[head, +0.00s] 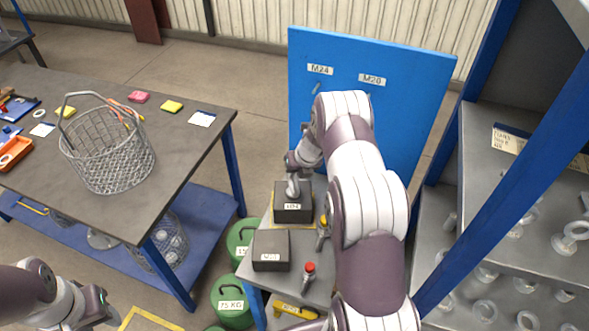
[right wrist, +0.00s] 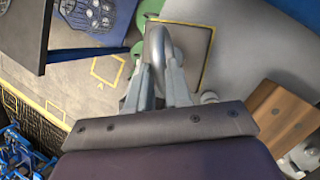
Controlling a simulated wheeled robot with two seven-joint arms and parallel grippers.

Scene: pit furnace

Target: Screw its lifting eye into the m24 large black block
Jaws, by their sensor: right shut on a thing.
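The M24 large black block (head: 293,213) sits on a small grey side table (head: 317,287), its label facing me. My right gripper (head: 293,188) is over the top of this block. In the right wrist view my right gripper (right wrist: 158,82) is shut on a grey metal lifting eye (right wrist: 158,42), with its ring between the fingers. The dark block top (right wrist: 187,60) lies behind it in that view. The eye's shank is hidden, so I cannot tell whether it is in the hole. My left gripper (head: 92,308) is at the lower left, away from the blocks; its jaws are unclear.
A second black block (head: 271,250) stands nearer on the side table, beside a red-topped item (head: 309,270). A blue board (head: 400,120) stands behind. A workbench (head: 190,150) with a wire basket (head: 107,150) is left; a shelf (head: 480,190) with several eyes is right. Green weights (head: 232,300) stand below.

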